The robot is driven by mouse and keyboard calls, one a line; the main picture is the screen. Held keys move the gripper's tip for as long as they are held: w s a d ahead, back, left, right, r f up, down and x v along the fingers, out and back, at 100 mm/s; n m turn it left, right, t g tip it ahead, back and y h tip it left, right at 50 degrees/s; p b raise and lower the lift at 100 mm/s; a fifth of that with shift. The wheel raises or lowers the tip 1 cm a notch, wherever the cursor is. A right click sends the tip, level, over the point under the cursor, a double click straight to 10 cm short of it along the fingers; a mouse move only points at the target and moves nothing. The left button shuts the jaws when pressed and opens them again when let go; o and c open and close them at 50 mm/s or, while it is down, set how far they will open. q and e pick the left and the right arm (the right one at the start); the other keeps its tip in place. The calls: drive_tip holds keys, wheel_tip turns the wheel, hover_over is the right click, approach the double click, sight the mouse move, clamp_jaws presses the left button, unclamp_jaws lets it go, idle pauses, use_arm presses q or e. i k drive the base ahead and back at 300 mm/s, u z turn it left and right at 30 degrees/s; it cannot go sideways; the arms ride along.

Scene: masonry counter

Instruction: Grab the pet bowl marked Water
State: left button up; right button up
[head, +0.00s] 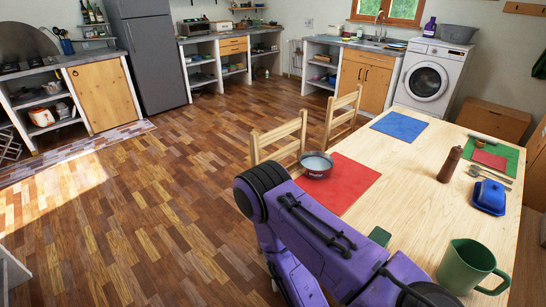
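One of my purple arms crosses the lower middle of the head view, in front of the table's near-left part. Neither gripper shows.
The wooden table (420,168) also holds a green mug (466,268), a blue butter dish (489,196), a brown bottle (450,165) and a blue placemat (399,126). Two wooden chairs (279,139) (342,112) stand along its far-left side. The wood floor (150,210) at left is clear.

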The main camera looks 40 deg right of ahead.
sight(317, 165)
drive_tip(key=u, duration=0.05)
drive_tip(key=i, duration=1.3)
drive_tip(key=z, duration=1.45)
